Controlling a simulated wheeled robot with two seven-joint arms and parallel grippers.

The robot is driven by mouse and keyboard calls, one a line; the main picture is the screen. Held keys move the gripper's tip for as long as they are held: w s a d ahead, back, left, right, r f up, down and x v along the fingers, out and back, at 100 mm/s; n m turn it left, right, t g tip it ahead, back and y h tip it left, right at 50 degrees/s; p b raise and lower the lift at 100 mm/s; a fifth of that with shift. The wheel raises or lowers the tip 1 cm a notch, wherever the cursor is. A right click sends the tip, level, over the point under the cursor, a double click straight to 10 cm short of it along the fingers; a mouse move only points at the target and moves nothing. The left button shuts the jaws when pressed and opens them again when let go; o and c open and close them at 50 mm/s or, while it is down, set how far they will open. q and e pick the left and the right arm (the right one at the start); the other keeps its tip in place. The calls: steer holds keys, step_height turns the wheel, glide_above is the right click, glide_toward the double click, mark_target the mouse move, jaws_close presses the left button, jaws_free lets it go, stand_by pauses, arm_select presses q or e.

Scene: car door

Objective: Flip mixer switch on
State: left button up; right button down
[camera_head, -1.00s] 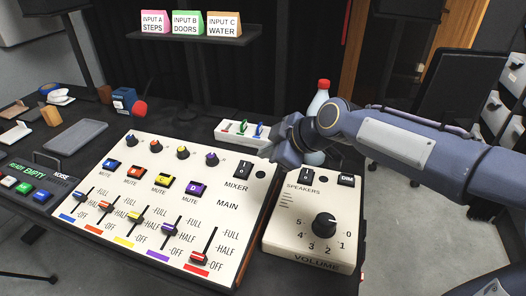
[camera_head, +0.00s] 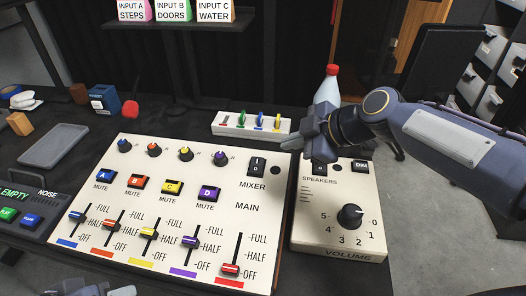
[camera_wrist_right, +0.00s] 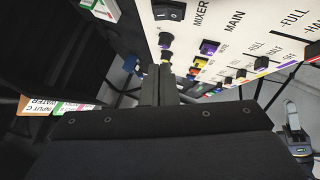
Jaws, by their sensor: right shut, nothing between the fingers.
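The black mixer switch (camera_head: 257,166) is a rocker with I and O marks at the upper right of the white mixer panel (camera_head: 205,262), above the word MIXER. Which side is pressed in I cannot tell. It also shows at the top of the right wrist view (camera_wrist_right: 168,12). My right gripper (camera_head: 287,145) is shut and empty, just right of and above the switch in the head view, apart from it. Its closed fingers show in the wrist view (camera_wrist_right: 156,92). Part of my left gripper (camera_head: 95,290) shows at the bottom edge of the head view; its fingertips are unclear.
A white volume box (camera_head: 315,226) stands right of the mixer, its speakers switch partly behind my right gripper. A white strip with coloured levers (camera_head: 250,126) and a bottle with a red cap (camera_head: 328,88) stand behind. A grey tray (camera_head: 55,146) lies left.

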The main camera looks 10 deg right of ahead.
steer(key=shift+d, duration=0.1)
glide_above(254, 159)
steer(key=s+d, duration=0.1)
steer(key=s, duration=0.3)
step_height(254, 159, down, 7)
steer(key=shift+w+d+r, duration=0.1)
steer(key=shift+w+d, duration=0.05)
steer(key=shift+w+d+f+b, duration=0.15)
steer(key=shift+w+d+f, duration=0.1)
steer(key=shift+f, duration=0.35)
steer(key=shift+w+d+f+b, duration=0.15)
steer(key=shift+w+f, duration=0.1)
steer(key=shift+f, duration=0.3)
steer(key=shift+w+f, duration=0.2)
steer(key=shift+f, duration=0.25)
